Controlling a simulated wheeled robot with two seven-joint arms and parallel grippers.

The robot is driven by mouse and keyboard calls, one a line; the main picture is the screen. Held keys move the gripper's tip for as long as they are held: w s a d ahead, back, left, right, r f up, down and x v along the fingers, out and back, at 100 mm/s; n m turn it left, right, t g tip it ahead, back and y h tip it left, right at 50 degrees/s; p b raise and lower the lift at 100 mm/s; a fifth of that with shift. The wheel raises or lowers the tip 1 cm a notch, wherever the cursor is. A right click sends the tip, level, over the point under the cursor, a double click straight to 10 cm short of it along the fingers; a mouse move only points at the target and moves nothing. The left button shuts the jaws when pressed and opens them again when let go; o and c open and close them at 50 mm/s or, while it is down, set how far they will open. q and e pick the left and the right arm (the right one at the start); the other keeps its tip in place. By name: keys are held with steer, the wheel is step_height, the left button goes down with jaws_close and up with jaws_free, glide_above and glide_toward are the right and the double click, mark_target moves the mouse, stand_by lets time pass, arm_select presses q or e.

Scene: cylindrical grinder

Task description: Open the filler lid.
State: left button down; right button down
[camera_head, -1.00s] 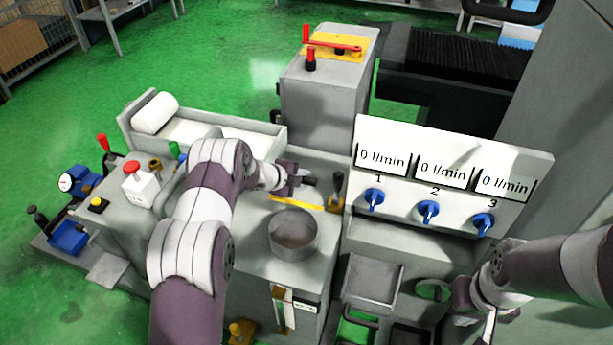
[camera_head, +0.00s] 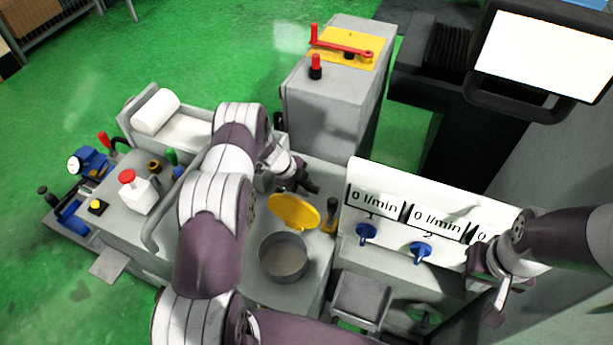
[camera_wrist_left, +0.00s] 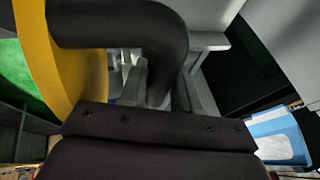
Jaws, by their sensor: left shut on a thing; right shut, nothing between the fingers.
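The yellow filler lid (camera_head: 294,211) stands tilted up behind the round grey filler neck (camera_head: 284,257), whose opening is uncovered. In the left wrist view the lid's yellow rim (camera_wrist_left: 48,62) curves along the left side, with a black bent handle (camera_wrist_left: 125,24) on it. My left gripper (camera_head: 306,186) is behind the lid, partly hidden by it, and shut on the handle. It also shows in the left wrist view (camera_wrist_left: 162,92), with the handle running down between its fingers. My right gripper (camera_head: 493,303) is shut and empty, in front of the flow panel's right part.
The white flow panel (camera_head: 395,205) with blue knobs stands right of the filler. A dark lever (camera_head: 331,214) is close to the lid's right side. A grey cabinet (camera_head: 335,110) with a red handle rises behind. A screen (camera_head: 540,55) is at upper right.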

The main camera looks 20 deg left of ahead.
arm_select(q)
steer(key=shift+s+d+f, duration=0.1)
steer(key=shift+s+f, duration=0.1)
steer(key=shift+s, duration=0.1)
steer(key=c, duration=0.9)
jaws_free()
steer(key=shift+r, duration=0.1)
steer(key=shift+a+r, duration=0.25)
steer(key=shift+r, duration=0.15)
steer(key=b+v, duration=0.3)
steer(key=v, duration=0.8)
steer(key=shift+a+r, duration=0.1)
steer(key=shift+r, duration=0.2)
